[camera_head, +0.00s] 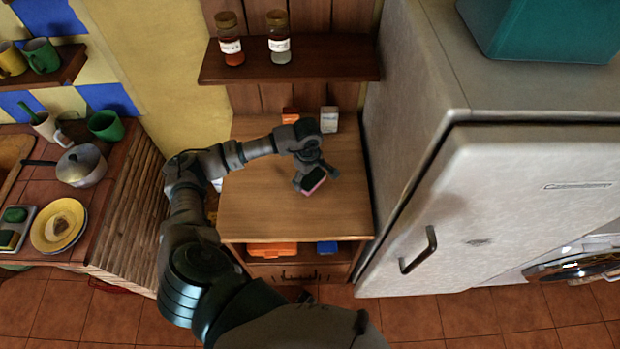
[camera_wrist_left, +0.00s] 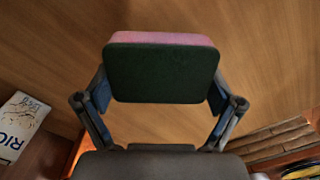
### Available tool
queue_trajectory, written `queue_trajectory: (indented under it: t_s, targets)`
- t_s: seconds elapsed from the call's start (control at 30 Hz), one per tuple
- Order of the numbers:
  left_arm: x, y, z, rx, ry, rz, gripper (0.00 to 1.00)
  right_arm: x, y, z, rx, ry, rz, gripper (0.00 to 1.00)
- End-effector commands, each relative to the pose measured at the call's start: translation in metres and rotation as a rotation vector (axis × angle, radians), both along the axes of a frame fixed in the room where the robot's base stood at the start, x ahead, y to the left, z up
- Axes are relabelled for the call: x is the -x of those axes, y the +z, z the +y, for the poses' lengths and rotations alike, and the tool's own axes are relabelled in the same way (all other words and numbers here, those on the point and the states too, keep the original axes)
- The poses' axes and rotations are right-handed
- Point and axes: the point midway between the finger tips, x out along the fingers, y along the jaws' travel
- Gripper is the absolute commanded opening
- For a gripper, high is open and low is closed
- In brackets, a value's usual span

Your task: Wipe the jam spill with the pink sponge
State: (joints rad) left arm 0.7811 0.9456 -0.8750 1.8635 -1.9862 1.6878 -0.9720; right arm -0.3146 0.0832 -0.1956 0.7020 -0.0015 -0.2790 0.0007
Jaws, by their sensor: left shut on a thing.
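The pink sponge (camera_head: 313,181), with a dark green face, is held over the wooden cabinet top. It also shows in the left wrist view (camera_wrist_left: 160,70), gripped at both ends. My left gripper (camera_head: 316,176) is shut on it. Whether the sponge touches the wood I cannot tell. I see no jam spill on the visible part of the top; the gripper and sponge hide a small patch. My right gripper is not in view.
The wooden cabinet top (camera_head: 260,208) is mostly bare. A white carton (camera_head: 329,119) and an orange box (camera_head: 290,115) stand at its back. A shelf with two jars (camera_head: 230,45) hangs above. A grey fridge (camera_head: 480,210) stands close at the right.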

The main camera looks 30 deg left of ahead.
Motion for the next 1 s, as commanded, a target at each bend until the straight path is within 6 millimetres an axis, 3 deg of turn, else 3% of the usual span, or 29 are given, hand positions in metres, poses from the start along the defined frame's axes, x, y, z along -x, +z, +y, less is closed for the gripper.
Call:
queue_trajectory:
  t_s: [0.3, 0.53, 1.0]
  targets:
    - [-0.001, 0.030, 0.005, 0.000, 0.010, -0.002, 0.54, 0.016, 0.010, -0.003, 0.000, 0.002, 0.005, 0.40]
    - [-0.002, 0.050, 0.004, -0.004, 0.015, -0.003, 0.54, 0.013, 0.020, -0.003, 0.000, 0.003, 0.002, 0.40]
    - [-0.001, 0.051, 0.010, 0.001, 0.018, 0.000, 0.54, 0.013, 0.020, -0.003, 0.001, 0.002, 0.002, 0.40]
